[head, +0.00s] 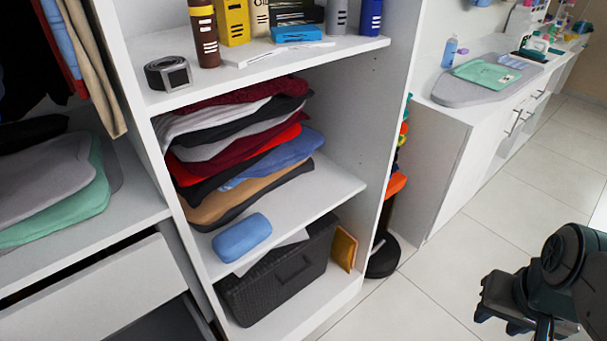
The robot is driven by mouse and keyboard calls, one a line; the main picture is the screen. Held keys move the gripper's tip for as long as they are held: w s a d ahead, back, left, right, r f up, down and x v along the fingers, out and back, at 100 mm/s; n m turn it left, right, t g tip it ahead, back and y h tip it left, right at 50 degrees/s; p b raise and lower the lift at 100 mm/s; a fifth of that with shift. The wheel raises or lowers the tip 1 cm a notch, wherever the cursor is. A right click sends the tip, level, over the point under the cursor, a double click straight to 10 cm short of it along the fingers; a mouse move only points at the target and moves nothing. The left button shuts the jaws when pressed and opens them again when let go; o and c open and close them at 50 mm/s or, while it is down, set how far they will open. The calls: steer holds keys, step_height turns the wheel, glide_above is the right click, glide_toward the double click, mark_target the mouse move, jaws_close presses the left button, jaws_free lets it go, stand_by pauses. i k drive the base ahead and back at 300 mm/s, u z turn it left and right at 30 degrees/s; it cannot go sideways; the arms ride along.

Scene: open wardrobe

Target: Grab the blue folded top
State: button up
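The blue folded top (282,156) lies in a stack of folded clothes on the middle shelf of the open wardrobe. It is low in the stack, with a tan garment (254,192) beneath it and a dark garment (205,184) and a red one (290,135) above. Only its front edge and part of its right side show. My gripper (497,308) is at the lower right of the head view, over the floor and well apart from the wardrobe. Whether its fingers are open or shut does not show clearly.
A blue case (242,237) sits at the front of the wardrobe, above a dark woven basket (288,272). The shelf (325,190) is bare right of the stack. A white side panel (383,150) bounds it. Tiled floor (430,290) is clear between wardrobe and gripper.

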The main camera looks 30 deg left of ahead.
mark_target(230, 245)
steer(key=i, duration=1.1)
steer(key=u, duration=3.85)
